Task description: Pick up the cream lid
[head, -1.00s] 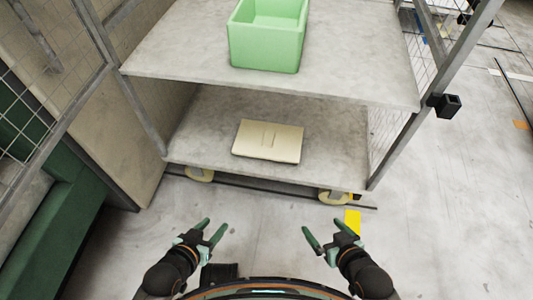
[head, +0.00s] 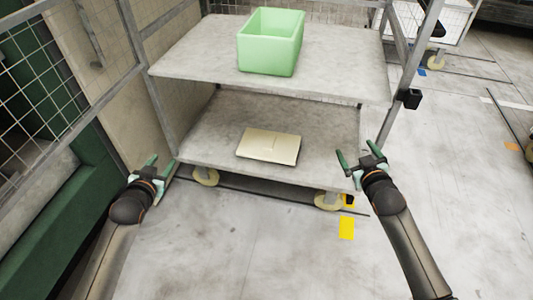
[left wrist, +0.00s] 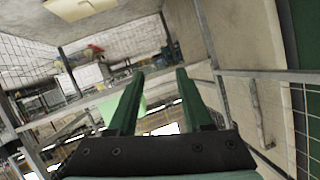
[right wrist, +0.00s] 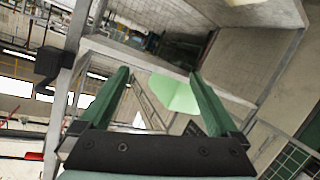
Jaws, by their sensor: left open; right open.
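The cream lid (head: 268,146) lies flat on the lower shelf (head: 215,135) of a wheeled rack in the head view. Part of a cream thing, likely the lid, shows at the top edge of the left wrist view (left wrist: 80,8) and of the right wrist view (right wrist: 245,2). My left gripper (head: 160,164) is open and empty, left of the lid by the shelf's front left corner. My right gripper (head: 358,156) is open and empty, right of the lid by the front right corner. Both are apart from the lid.
A green bin (head: 270,42) stands on the upper shelf (head: 190,55), above the lid. Metal posts (head: 405,75) and mesh bound the rack's sides. A green structure (head: 60,205) is at the left.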

